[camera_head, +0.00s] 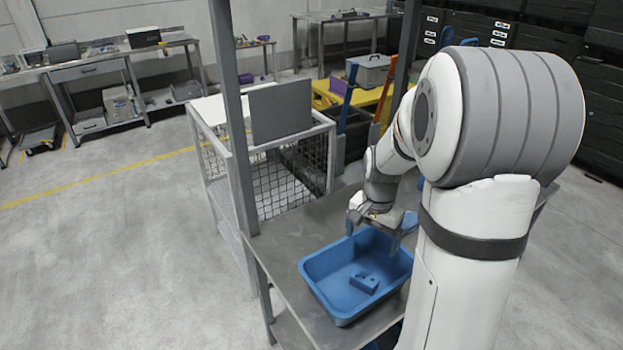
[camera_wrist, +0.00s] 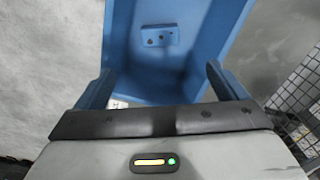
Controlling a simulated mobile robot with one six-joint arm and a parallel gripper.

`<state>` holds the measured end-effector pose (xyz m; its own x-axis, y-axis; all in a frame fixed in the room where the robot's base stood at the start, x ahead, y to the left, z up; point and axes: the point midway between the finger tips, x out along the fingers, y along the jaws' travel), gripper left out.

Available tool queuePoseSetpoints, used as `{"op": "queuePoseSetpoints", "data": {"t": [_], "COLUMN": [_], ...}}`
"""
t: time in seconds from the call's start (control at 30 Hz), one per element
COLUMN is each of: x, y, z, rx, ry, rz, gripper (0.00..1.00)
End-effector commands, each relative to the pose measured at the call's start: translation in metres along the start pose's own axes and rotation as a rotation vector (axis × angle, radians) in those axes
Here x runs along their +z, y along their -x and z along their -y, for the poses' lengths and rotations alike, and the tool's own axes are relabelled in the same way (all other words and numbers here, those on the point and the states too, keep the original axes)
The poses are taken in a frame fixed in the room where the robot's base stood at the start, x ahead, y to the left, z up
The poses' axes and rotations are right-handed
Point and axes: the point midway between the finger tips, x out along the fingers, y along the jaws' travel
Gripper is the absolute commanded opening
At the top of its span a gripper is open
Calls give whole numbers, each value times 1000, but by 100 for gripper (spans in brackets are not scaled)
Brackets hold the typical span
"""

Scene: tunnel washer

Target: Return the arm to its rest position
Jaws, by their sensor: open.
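My arm reaches forward from the right side of the head view, and my gripper (camera_head: 377,234) hangs above the back part of a blue bin. In the wrist view my gripper (camera_wrist: 160,88) shows two blue fingers spread wide apart with nothing held between them. The blue bin (camera_head: 329,308) stands on a grey metal table. It also shows in the wrist view (camera_wrist: 225,22), beyond the fingers. A small blue block with holes (camera_head: 364,283) lies on the bin floor. The block shows in the wrist view (camera_wrist: 160,36) too, apart from the fingers.
The grey metal table (camera_head: 300,225) has upright posts (camera_head: 233,110) close to the arm. A wire-mesh cage cart (camera_head: 270,185) stands behind it. A yellow cart (camera_head: 325,92) is further back. A workbench (camera_head: 95,62) stands far left. The floor at left is open.

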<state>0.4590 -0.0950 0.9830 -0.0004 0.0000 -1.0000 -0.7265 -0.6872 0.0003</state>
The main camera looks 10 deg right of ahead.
Motion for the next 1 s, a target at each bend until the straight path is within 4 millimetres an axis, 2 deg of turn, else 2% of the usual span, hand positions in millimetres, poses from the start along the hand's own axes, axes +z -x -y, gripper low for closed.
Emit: {"op": "queuePoseSetpoints", "data": {"t": [0.13,0.27,0.4,0.6,0.8,1.0], "x": [6,30,69,126,164,177], "y": [8,33,66,98,109,111], "z": [0,-1,-9,-28,-46,-51], "rx": [-6,-26,-54,-84,-100,-104], "ry": [28,133,311,567,746,808], "rz": [-9,-42,-95,-171,-228,-246], "gripper": [92,92,92,92,92,92]}}
